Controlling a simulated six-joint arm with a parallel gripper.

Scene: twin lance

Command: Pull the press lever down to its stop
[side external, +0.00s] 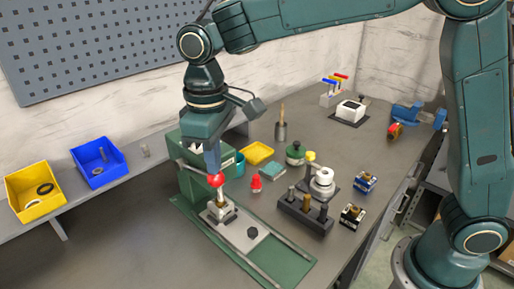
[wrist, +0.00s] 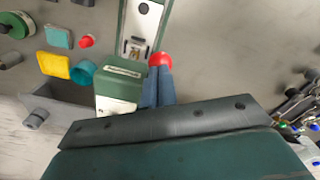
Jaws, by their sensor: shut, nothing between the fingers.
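The green press (side external: 192,184) stands on the bench, and its housing also shows in the wrist view (wrist: 120,88). Its lever (side external: 194,171) is a thin bar ending in a red ball knob (side external: 217,180), which also shows in the wrist view (wrist: 161,59). The lever slopes down a little toward the knob. My gripper (side external: 213,172) points down with its fingers together and empty, its tips right at the top of the knob. In the wrist view my gripper (wrist: 159,70) overlaps the knob's near edge; I cannot tell whether they touch.
The press's green base plate (side external: 290,270) extends toward the front. A red cone-shaped item (side external: 256,184), a teal box (side external: 271,171), a yellow tray (side external: 258,153) and a dark block with pegs (side external: 306,216) stand to the right. Yellow (side external: 35,191) and blue bins are at left.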

